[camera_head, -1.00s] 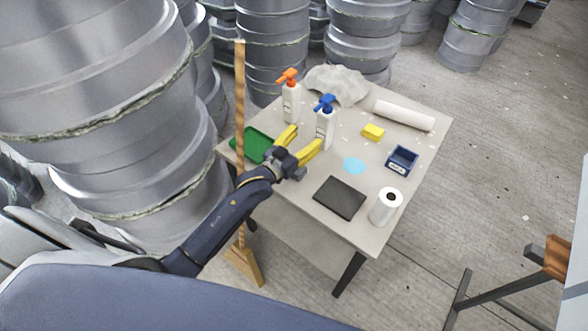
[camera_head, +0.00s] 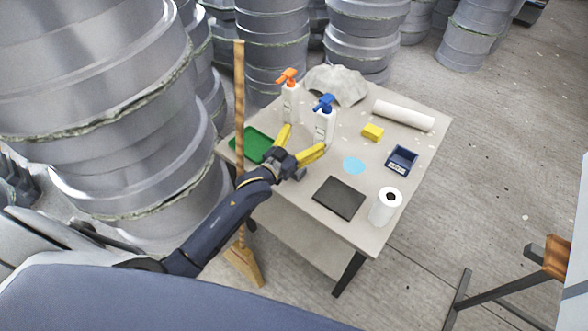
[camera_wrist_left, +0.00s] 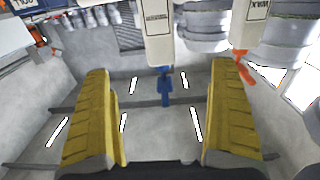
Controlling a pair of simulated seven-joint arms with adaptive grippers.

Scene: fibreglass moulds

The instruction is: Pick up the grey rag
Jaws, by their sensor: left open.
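The grey rag (camera_head: 337,85) lies crumpled at the far corner of the table, behind the two spray bottles. My left gripper (camera_head: 301,141) is open and empty, with its yellow fingers over the table's left part, just in front of the blue-topped bottle (camera_head: 325,122) and well short of the rag. In the left wrist view the open fingers (camera_wrist_left: 160,92) stand apart, with the upside-down bottles beyond them. I cannot make out the rag there. My right gripper is not in view.
The orange-topped bottle (camera_head: 290,100) stands left of the rag, a white roll (camera_head: 404,115) to its right. A green tray (camera_head: 251,144), yellow sponge (camera_head: 372,131), blue bin (camera_head: 402,159), dark pad (camera_head: 339,197) and upright roll (camera_head: 385,206) are on the table. A broom handle (camera_head: 240,100) rises at left.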

